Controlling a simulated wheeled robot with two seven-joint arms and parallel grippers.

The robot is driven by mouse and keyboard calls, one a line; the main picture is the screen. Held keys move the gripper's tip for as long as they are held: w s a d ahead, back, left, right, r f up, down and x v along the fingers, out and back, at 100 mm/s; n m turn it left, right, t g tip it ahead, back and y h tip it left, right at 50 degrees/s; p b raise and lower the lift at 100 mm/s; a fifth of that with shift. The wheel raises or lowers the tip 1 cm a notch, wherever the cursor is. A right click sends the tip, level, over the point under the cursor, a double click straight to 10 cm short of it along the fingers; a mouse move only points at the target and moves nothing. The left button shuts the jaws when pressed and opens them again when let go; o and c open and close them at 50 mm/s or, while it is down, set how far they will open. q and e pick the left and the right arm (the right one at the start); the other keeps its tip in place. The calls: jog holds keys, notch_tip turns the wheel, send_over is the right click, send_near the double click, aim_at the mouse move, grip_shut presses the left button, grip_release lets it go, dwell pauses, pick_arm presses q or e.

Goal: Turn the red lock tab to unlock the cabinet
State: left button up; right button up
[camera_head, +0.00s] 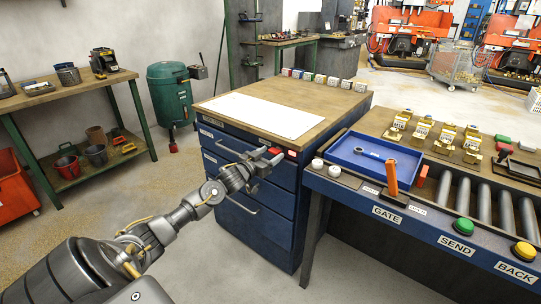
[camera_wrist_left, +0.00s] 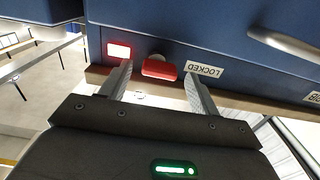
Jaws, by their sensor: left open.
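The red lock tab (camera_wrist_left: 159,68) sits on the blue cabinet (camera_head: 228,140), close to the wooden top's front edge. The tab also shows in the head view (camera_head: 274,150), just beyond my fingers. My left gripper (camera_head: 267,157) is open at the cabinet front. In the wrist view, its two fingers (camera_wrist_left: 158,75) stand on either side of the tab, with gaps visible. A lit red lamp (camera_wrist_left: 119,50) and a label reading LOCKED (camera_wrist_left: 205,69) flank the tab. My right gripper is not in view.
A drawer handle (camera_wrist_left: 288,46) sticks out near the tab. A white sheet (camera_head: 262,114) lies on the cabinet top. Open floor lies in front of the cabinet.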

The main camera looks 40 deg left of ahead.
pick_arm(q)
jog(key=shift+w, duration=0.3)
jog(key=shift+c, duration=0.4)
jog(key=c, duration=0.9)
